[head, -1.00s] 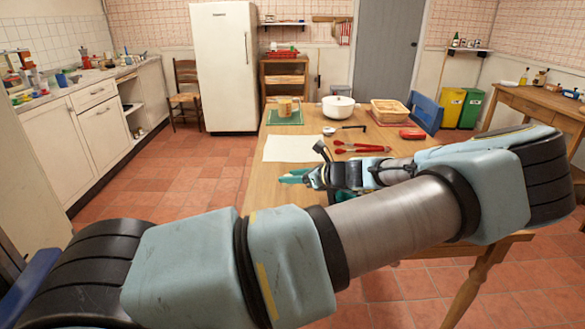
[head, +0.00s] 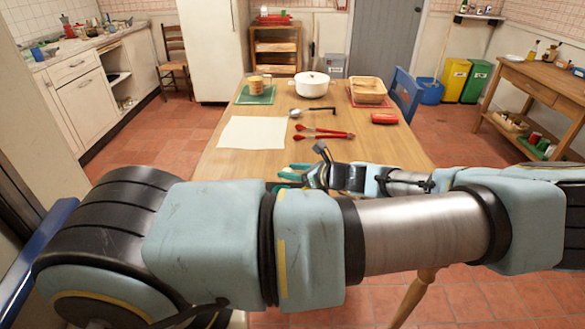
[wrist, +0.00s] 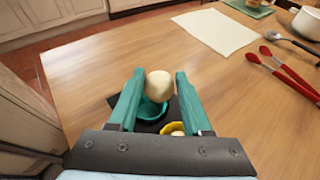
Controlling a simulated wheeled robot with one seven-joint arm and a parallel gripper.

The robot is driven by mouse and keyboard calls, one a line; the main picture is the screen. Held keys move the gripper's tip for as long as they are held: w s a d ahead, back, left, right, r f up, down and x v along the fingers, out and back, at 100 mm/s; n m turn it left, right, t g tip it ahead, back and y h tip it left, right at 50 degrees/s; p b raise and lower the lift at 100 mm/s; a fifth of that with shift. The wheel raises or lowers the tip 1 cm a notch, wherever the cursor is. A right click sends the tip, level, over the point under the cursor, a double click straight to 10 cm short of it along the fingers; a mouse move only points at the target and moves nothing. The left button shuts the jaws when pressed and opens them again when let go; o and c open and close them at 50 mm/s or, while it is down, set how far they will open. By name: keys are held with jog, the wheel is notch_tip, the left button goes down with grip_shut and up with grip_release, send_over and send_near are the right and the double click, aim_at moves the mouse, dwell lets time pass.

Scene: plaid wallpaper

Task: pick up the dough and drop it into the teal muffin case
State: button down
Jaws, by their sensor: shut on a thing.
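The dough (wrist: 159,84) is a pale, round ball held between the two teal fingers of my gripper (wrist: 160,76) in the wrist view. The teal muffin case (wrist: 152,109) shows below and just behind the ball, between the fingers, and is partly covered by them. Whether the ball touches the case I cannot tell. In the head view, my gripper (head: 292,174) is low over the near part of the table, and the dough and case cannot be made out there.
A yellow case (wrist: 172,128) sits beside the teal one on a dark tray (wrist: 119,103), partly hidden by my gripper. White paper (head: 252,132), red tongs (head: 322,134) and a spoon (head: 312,111) lie farther along the wooden table (head: 210,169). Bare wood lies left of the tray.

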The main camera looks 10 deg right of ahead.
jog(key=shift+f+b, duration=2.15)
jog(key=shift+f, duration=0.55)
jog(key=shift+r, duration=0.1)
jog(key=shift+c, duration=1.3)
grip_release()
jog(key=b+v, duration=0.2)
jog(key=v, duration=0.8)
jog(key=shift+s+d+b, duration=0.25)
jog(key=shift+b, duration=0.1)
jog(key=shift+a, duration=0.1)
